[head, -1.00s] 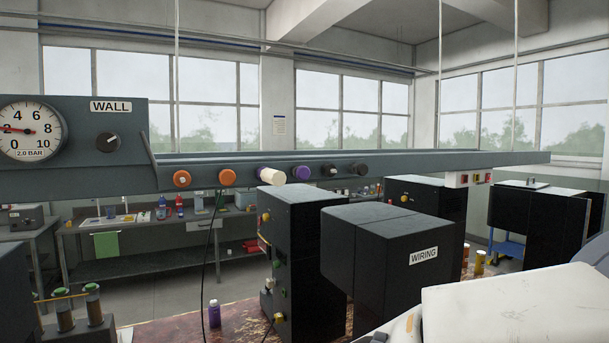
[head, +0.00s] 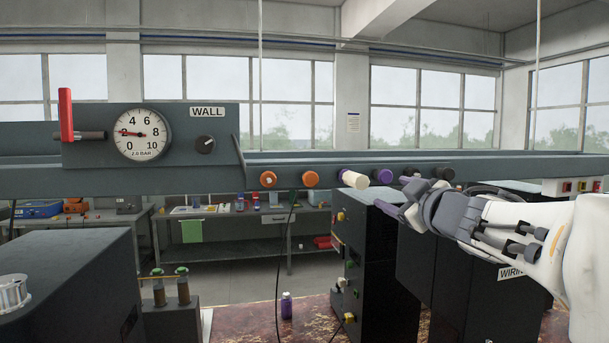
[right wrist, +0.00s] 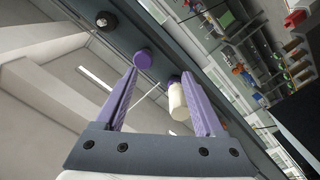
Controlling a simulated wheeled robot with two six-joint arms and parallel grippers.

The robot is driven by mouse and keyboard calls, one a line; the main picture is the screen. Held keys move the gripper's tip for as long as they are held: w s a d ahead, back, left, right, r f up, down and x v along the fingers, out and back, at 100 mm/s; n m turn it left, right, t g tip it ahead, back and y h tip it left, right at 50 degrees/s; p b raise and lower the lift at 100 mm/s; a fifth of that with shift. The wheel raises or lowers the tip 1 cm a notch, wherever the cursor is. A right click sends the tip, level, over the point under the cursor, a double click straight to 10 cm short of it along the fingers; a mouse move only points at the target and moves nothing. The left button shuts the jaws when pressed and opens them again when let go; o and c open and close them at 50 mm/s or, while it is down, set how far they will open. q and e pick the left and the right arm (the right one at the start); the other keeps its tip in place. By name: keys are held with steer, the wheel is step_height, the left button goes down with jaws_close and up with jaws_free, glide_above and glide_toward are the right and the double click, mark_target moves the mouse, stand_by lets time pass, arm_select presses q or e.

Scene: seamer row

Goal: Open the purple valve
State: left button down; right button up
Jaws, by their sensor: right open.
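A row of round fittings sits along the front of the long grey rail. Two are purple: a bare purple knob (head: 382,176), and a purple base (head: 343,173) with a cream-white cylinder (head: 355,180) sticking out of it. I cannot tell which one is the purple valve. My right gripper (head: 393,201) is open and empty, just in front of and below the bare knob. In the right wrist view, the bare purple knob (right wrist: 143,60) lies beyond the left fingertip and the cream cylinder (right wrist: 178,101) shows beside the right finger. My left gripper is not in view.
Two orange knobs (head: 310,179) are left of the purple fittings; dark knobs (head: 443,173) are right. A pressure gauge (head: 142,133) marked 2.0 BAR and a red lever (head: 66,115) are at left. Black cabinets (head: 364,262) stand below the rail.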

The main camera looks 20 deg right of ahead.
mark_target(387, 177)
steer(key=shift+n+y, duration=0.3)
steer(key=shift+n, duration=0.5)
steer(key=w, duration=0.3)
steer(key=w+d+r+p, duration=0.1)
steer(key=w, duration=0.1)
steer(key=w+d+r, duration=0.1)
steer(key=w, duration=0.2)
steer(key=shift+w+d, duration=0.25)
steer(key=shift+w, duration=0.1)
jaws_close()
stand_by(0.6)
